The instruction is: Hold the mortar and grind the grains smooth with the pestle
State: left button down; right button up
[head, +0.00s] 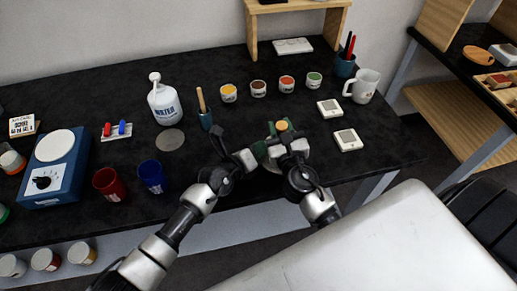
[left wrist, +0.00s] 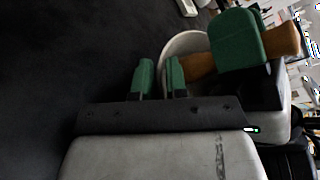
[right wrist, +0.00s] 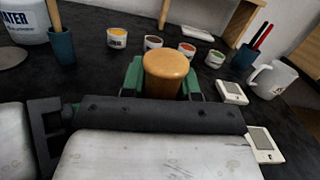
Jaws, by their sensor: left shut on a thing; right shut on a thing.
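The pale mortar (left wrist: 180,43) shows in the left wrist view, partly covered by the grippers and the pestle. My left gripper (head: 259,152) is shut on the mortar's rim, with its green fingers (left wrist: 159,77) either side of the wall. The wooden pestle (right wrist: 168,65) is gripped between the green fingers of my right gripper (head: 281,135). Its rounded top (head: 282,125) shows in the head view, and its lower end reaches into the mortar in the left wrist view. The grains are hidden.
Four small paint jars, including a yellow one (head: 228,93), stand behind the grippers. A water bottle (head: 165,103), a blue holder (head: 205,119) and a blue cup (head: 152,176) are to the left. White square devices (head: 347,140) and a mug (head: 366,87) are to the right.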

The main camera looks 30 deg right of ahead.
pick_arm(q)
jog(key=shift+w+a+f, duration=0.15)
jog(key=shift+a+f, duration=0.05)
pick_arm(e)
jog(key=shift+w+a+f, duration=0.1)
jog(key=shift+w+f, duration=0.2)
jog(key=shift+w, duration=0.1)
jog(key=shift+s+a+r, duration=0.15)
jog(key=shift+s+a, duration=0.55)
jog(key=shift+w+d, duration=0.1)
jog(key=shift+d, duration=1)
jog(key=shift+w+a, duration=0.1)
jog(key=shift+a, duration=0.05)
jog(key=shift+w+a+r, duration=0.1)
jog(key=shift+w+a, duration=0.4)
jog(key=shift+a, duration=0.3)
jog(key=shift+s, duration=0.15)
